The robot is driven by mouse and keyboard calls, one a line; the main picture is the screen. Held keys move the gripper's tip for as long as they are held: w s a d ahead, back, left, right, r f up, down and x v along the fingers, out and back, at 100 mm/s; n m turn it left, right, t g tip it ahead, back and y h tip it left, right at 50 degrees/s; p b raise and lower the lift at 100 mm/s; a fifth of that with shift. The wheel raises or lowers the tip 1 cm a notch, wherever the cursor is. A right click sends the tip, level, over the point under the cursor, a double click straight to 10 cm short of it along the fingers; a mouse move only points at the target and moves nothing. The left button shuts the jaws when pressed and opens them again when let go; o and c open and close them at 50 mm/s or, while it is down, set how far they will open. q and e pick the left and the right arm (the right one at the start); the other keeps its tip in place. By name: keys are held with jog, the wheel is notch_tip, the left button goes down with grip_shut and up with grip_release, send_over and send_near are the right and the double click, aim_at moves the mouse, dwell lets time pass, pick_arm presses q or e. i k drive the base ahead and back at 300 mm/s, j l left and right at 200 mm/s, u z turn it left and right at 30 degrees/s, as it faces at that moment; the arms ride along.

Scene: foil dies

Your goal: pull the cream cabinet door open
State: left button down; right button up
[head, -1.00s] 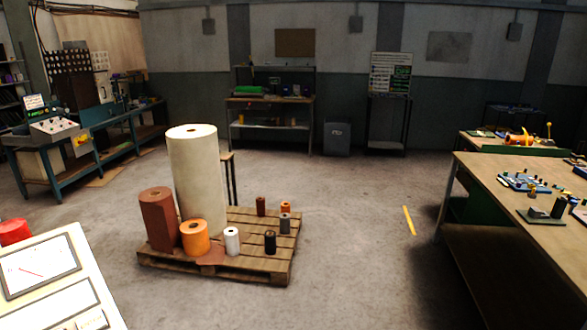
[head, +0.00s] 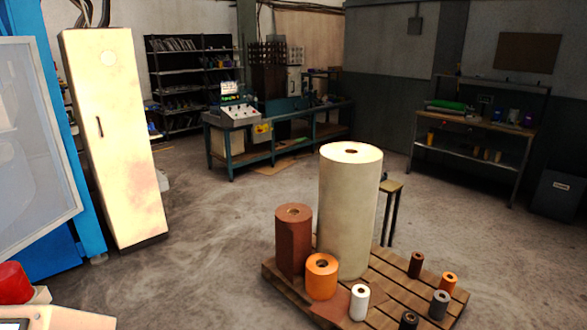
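A tall cream cabinet (head: 125,170) stands upright at the left in the head view, just right of a blue-framed machine. Its door appears shut, with a small dark vertical handle (head: 100,127) near the left edge of its front. Neither of my grippers is in view.
A wooden pallet (head: 398,262) with a big cream roll (head: 349,215) and several smaller rolls stands on the floor at centre right. A blue machine (head: 78,150) and a red knob (head: 14,283) are at the left. Floor between cabinet and pallet is clear.

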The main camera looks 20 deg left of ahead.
aim_at(104, 67)
jog(key=i+j+u, duration=0.2)
jog(key=i+u, duration=0.15)
jog(key=i, duration=0.2)
jog(key=i+j+u, duration=0.1)
jog(key=i+u, duration=0.3)
jog(key=i, duration=0.2)
jog(key=i+l+u, duration=0.15)
jog(key=i+u, duration=0.2)
jog(key=i, duration=0.25)
jog(key=i+l+u, duration=0.25)
jog(key=i+u, duration=0.15)
jog(key=i, duration=0.15)
jog(key=i+j+u, duration=0.2)
jog(key=i, duration=0.45)
jog(key=i+u, duration=0.15)
jog(key=i, duration=0.55)
jog(key=i+l+u, duration=0.2)
jog(key=i, duration=0.45)
jog(key=i+u, duration=0.2)
jog(key=i, duration=0.45)
jog(key=i+j+z, duration=0.1)
jog(key=i, duration=0.3)
jog(key=i+j+z, duration=0.15)
jog(key=i, duration=0.3)
jog(key=i+j+z, duration=0.1)
jog(key=i, duration=0.3)
